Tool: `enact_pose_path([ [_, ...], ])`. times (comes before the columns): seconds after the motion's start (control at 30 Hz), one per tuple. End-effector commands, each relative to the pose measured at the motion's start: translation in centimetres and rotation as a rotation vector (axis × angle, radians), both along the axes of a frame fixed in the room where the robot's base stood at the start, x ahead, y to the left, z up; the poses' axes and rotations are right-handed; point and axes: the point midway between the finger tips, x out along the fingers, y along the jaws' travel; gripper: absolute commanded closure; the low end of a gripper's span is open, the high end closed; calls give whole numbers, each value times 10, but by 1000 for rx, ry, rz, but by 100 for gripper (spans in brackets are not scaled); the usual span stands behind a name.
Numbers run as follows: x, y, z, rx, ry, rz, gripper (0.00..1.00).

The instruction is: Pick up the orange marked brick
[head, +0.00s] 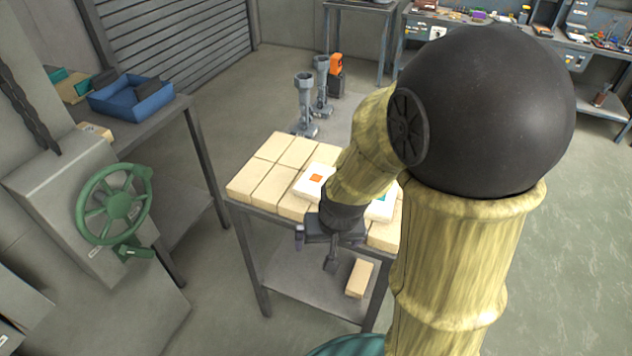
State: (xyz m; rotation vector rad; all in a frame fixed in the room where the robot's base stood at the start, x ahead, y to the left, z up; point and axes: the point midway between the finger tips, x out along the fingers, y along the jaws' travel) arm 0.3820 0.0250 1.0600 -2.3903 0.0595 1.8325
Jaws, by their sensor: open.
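The orange marked brick (309,186) is a white slab with an orange square on top. It lies on the layer of tan bricks (270,173) on the table, left of my forearm. My arm hides part of its right side. A second white brick with a teal mark (382,208) shows to the right of my wrist, partly covered by the arm. My gripper (315,250) is open and points down at the table's near side, in front of the orange marked brick in the picture. I see nothing between its fingers. Its exact height and distance from the brick are unclear.
A loose tan brick (359,278) lies on the table's lower shelf (300,277). Two grey metal stands (304,105) and an orange-black object (336,75) are behind the table. A green handwheel (115,204) and a blue bin (131,97) are at left. Open floor lies at right.

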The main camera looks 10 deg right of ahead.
Motion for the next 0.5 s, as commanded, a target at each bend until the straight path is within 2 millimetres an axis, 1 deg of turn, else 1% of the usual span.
enact_pose_path([
  [0.03, 10, 9, -9, 8, -2, -27, 0],
  [0.1, 25, 18, -20, 11, -20, -84, 0],
  [0.2, 45, 28, -36, -6, -56, -164, 0],
  [0.4, 81, 38, -62, -102, -171, -314, 0],
  [0.5, 96, 41, -69, -171, -257, -376, 0],
])
